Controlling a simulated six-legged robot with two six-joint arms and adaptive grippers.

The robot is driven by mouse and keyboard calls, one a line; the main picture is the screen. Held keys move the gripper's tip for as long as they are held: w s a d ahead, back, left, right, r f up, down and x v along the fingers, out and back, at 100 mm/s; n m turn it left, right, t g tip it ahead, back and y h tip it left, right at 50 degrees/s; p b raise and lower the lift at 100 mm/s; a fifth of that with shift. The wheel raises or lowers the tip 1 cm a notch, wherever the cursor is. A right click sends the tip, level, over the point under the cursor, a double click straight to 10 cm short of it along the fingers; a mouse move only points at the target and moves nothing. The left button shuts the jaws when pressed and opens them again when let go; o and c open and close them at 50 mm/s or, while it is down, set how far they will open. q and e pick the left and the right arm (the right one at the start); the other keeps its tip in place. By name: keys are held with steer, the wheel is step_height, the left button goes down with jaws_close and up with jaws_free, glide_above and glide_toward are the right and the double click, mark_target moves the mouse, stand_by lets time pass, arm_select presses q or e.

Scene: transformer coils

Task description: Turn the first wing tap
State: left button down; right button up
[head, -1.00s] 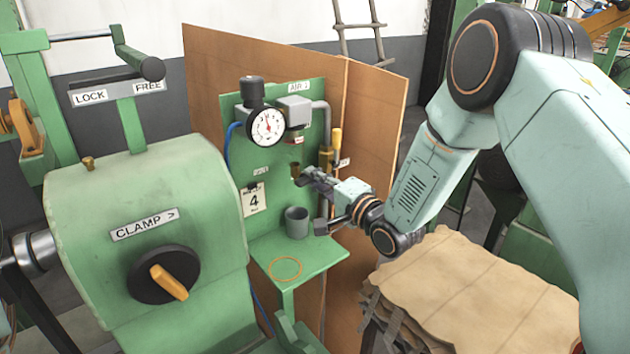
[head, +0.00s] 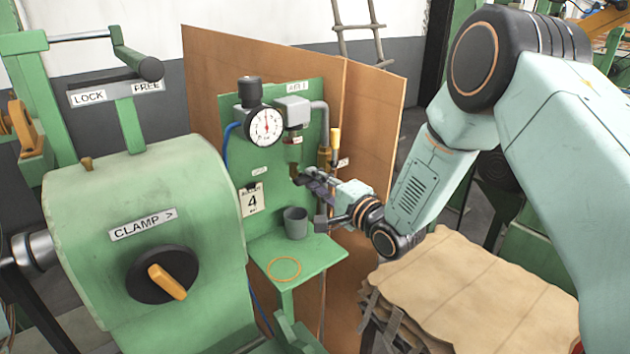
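A green panel holds a round pressure gauge (head: 265,127), a grey box fitting (head: 293,110) and brass pipework (head: 325,160). A small brass outlet (head: 294,170) sits below the grey box. My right gripper (head: 304,178) is at the panel, with its dark fingers at or just beside this outlet. The fingers hide whatever lies between them, so I cannot tell a wing tap apart there or whether they are closed on it. A yellow-handled part (head: 335,138) stands upright on the pipework. My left gripper is not in view.
A green machine with a CLAMP knob (head: 163,275) fills the left. A stack of brown sheets (head: 470,285) lies at lower right.

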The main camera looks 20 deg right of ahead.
steer(key=shift+o, duration=1.1)
steer(key=shift+s+d+r, duration=0.1)
steer(key=v, duration=1.1)
steer(key=shift+s, duration=0.4)
steer(key=shift+w, duration=0.1)
steer(key=shift+n, duration=0.3)
